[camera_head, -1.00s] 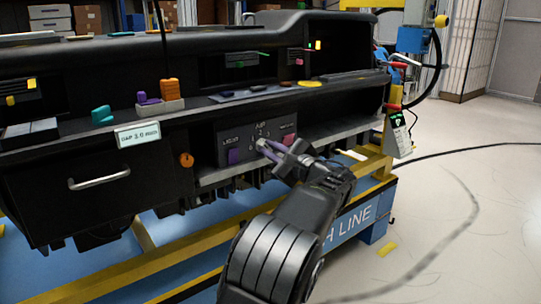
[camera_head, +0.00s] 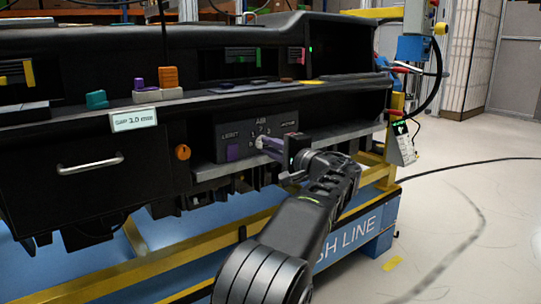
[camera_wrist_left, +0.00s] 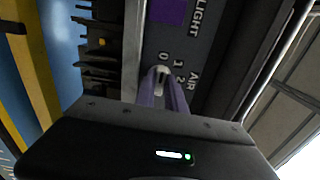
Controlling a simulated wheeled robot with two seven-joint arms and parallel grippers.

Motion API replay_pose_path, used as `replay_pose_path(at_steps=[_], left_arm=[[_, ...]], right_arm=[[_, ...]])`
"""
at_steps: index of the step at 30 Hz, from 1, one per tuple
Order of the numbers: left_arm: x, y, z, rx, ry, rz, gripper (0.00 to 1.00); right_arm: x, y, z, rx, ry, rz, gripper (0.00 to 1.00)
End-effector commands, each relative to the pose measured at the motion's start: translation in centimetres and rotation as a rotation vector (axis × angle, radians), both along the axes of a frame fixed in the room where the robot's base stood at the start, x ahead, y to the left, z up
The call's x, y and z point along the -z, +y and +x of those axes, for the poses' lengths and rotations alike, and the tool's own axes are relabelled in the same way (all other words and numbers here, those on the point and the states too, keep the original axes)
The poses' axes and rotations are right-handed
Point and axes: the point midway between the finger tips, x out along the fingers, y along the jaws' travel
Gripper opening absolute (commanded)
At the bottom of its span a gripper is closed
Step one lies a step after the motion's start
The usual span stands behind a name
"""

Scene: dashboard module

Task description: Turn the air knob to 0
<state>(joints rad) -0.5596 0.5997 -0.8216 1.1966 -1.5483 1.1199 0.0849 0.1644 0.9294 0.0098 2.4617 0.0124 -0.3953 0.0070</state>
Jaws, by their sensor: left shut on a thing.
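The control panel (camera_head: 222,131) with the air dial is set in the front of the dark dashboard, with the label AIR and numbers around the knob. The air knob (camera_wrist_left: 162,79) is small and pale, and in the left wrist view it sits between the purple fingers, near the 0, 1 and 2 marks. Its exact pointing is partly hidden by the fingers. My left gripper (camera_head: 266,146) is shut on the knob; it also shows in the left wrist view (camera_wrist_left: 162,92). My right gripper is not in view.
A purple square button (camera_head: 233,152) is left of the knob, under the LIGHT label. An orange round knob (camera_head: 183,152) and a drawer handle (camera_head: 90,164) are farther left. Teal (camera_head: 97,99) and orange (camera_head: 168,77) blocks stand on the ledge above. Yellow frame rails run below.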

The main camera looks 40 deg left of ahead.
Motion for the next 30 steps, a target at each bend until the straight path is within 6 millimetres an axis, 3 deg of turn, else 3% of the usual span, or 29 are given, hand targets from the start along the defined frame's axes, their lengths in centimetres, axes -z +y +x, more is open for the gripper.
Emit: replay_pose_path(at_steps=[18, 19, 27, 30], left_arm=[[0.17, -0.03, -0.01, -0.001, -0.06, -0.021, 0.0], [0.17, -0.03, -0.01, -0.001, -0.06, -0.021, 0.15], [0.11, -0.01, 0.0, 0.0, -0.06, -0.02, 0.36], [0.08, -0.01, -0.01, 0.0, -0.059, -0.019, 0.36]], right_arm=[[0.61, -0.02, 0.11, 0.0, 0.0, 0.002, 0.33], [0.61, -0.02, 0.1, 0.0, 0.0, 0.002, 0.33], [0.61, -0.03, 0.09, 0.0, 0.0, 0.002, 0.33], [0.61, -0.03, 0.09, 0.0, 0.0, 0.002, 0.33]])
